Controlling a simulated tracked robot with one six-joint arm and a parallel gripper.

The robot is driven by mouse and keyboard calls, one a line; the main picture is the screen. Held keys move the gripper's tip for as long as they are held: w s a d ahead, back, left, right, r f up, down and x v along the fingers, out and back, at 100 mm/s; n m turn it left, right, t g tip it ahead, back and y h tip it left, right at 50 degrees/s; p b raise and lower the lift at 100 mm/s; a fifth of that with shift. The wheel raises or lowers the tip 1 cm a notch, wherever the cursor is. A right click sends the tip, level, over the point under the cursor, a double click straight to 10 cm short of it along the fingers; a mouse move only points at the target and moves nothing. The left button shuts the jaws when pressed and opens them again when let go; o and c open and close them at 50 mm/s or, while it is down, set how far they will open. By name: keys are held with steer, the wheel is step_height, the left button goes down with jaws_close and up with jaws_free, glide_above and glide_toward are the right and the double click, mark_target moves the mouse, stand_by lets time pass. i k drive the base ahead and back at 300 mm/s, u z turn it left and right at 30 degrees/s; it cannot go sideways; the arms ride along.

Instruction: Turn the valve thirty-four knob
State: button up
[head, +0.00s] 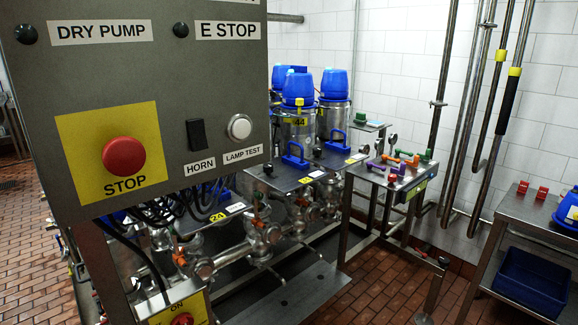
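No label reading 34 can be made out, so I cannot tell which knob is valve thirty-four's. A steel valve body (260,236) with an orange handle stands among the pipework behind the control panel. Near it is a yellow label reading 24 (217,217). Further back, a blue-capped steel actuator (298,90) carries a yellow label reading 44 (299,122). Blue handles (294,156) stand on the steel plates over the pipes. The control panel hides part of the valve rows. My gripper is not in view.
The large grey control panel (225,85) with a red STOP button (124,156) blocks the left. A steel stand (385,178) holds purple, orange and green handles. A steel table (520,208) stands at right above a blue bin (531,280). Tiled floor (385,285) is clear between.

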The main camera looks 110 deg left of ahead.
mark_target(267, 168)
steer(key=i, duration=0.1)
steer(key=z, duration=2.8)
steer(key=k, duration=2.05)
steer(key=u, duration=0.05)
